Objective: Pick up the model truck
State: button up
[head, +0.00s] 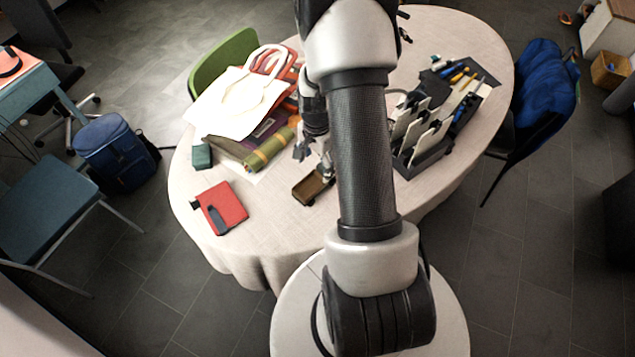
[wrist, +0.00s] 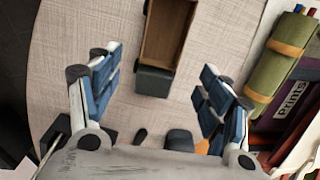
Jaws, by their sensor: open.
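The model truck (head: 313,186) stands on the cloth-covered table, just left of my arm in the head view. It has a brown open bed and a dark cab. In the wrist view the truck (wrist: 166,40) lies ahead between my fingers, its dark green cab nearest me and its bed running out of the top of the picture. My gripper (wrist: 158,84) is open and empty, with a blue-padded finger on either side of the cab's line, apart from the truck. In the head view my gripper (head: 314,160) shows close behind the truck, partly hidden by my arm.
A red book (head: 222,207) with a dark item lies left of the truck. A green roll (head: 270,149), books and a white bag (head: 232,100) lie behind it. A dark desk organiser (head: 440,125) stands at right. The cloth between truck and red book is clear.

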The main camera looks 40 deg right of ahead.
aim_at(318, 180)
jog(key=f+b, duration=0.1)
jog(key=f, duration=0.1)
jog(key=f+b, duration=0.1)
jog(key=f, duration=0.2)
jog(key=f+b, duration=0.1)
jog(key=f, duration=0.2)
jog(key=shift+d+f, duration=0.1)
jog(key=shift+d, duration=0.25)
jog(key=shift+c, duration=0.4)
jog(key=c, duration=1.3)
